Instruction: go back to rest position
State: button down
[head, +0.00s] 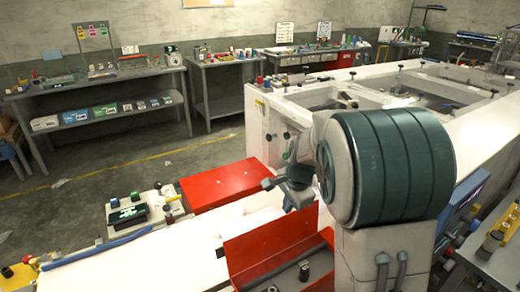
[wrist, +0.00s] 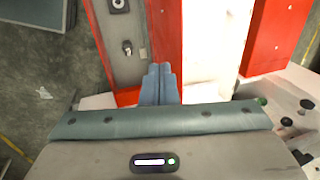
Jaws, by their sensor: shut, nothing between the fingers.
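My gripper (wrist: 160,70) shows in the wrist view with its two blue-grey fingers pressed together and nothing between them. In the head view its dark end (head: 268,184) is above the white machine, near a red block (head: 222,184) and an upright red panel (head: 272,243). My arm's large green link hides part of the machine behind it. In the wrist view, red parts (wrist: 165,40) lie beyond the fingertips, with a pale surface (wrist: 212,50) to their right. Whether the fingers touch anything below is hard to tell.
The long white machine (head: 380,90) runs to the back right. Cluttered grey tables (head: 100,84) line the back wall. A blue bar (head: 96,247) lies at the front left. Parts on a counter (head: 490,240) are close at the right. The floor (head: 110,165) at left is largely clear.

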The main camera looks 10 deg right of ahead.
jog(key=s+r+n, duration=0.3)
jog(key=s+n, duration=0.3)
jog(key=s, duration=0.6)
jog(key=s+d+r+n+h, duration=0.1)
jog(key=s+r+n, duration=0.2)
jog(key=s+n, duration=0.4)
jog(key=s, duration=0.5)
jog(key=shift+s+r+t, duration=0.2)
jog(key=shift+s+t, duration=0.1)
jog(key=shift+t, duration=0.1)
